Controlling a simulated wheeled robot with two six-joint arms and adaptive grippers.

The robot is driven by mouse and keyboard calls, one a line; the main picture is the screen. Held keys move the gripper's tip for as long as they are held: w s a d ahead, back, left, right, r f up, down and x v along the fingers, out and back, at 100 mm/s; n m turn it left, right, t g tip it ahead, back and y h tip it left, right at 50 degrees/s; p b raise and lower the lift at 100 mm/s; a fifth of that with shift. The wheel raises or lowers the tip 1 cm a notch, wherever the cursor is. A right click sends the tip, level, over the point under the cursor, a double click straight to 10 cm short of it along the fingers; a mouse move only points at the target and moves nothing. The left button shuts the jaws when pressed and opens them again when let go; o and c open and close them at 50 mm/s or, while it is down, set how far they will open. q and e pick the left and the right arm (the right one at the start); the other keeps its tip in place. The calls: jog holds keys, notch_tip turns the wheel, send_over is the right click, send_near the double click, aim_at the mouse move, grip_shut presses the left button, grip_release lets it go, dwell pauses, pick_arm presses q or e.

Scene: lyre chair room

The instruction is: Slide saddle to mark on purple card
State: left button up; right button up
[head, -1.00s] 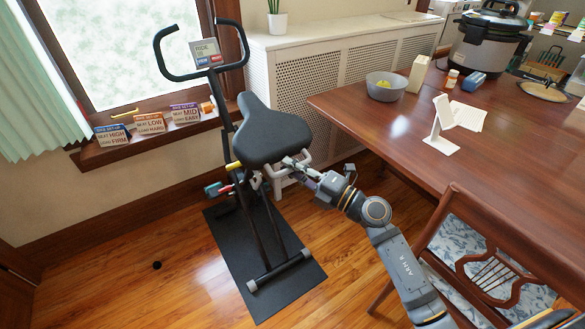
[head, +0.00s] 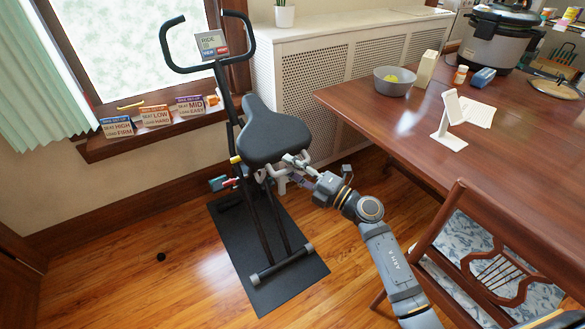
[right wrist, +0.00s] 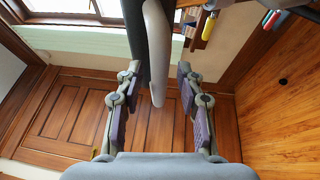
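The dark exercise bike saddle (head: 272,135) sits on its post beside the radiator cover. The purple card (head: 191,104) reads "MID" and "EASY" and stands on the window sill. My right gripper (head: 297,166) is at the underside of the saddle on its right side. In the right wrist view my right gripper (right wrist: 160,82) has its two fingers apart, with a grey rounded bar (right wrist: 157,55) between them and visible gaps on both sides. The dark saddle edge shows beside the bar. The marks on the post are too small to read. My left gripper is not in view.
An orange card (head: 155,115) and a blue card (head: 117,127) stand left of the purple one. A yellow knob (head: 236,160) and red and blue parts (head: 220,183) are on the bike frame. A table (head: 360,100) and a chair (head: 490,250) stand at the right.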

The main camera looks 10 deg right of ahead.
jog(key=shift+s+d, duration=0.2)
jog(key=v, duration=1.1)
jog(key=shift+s, duration=0.25)
jog(key=shift+d, duration=0.1)
jog(key=shift+f, duration=0.1)
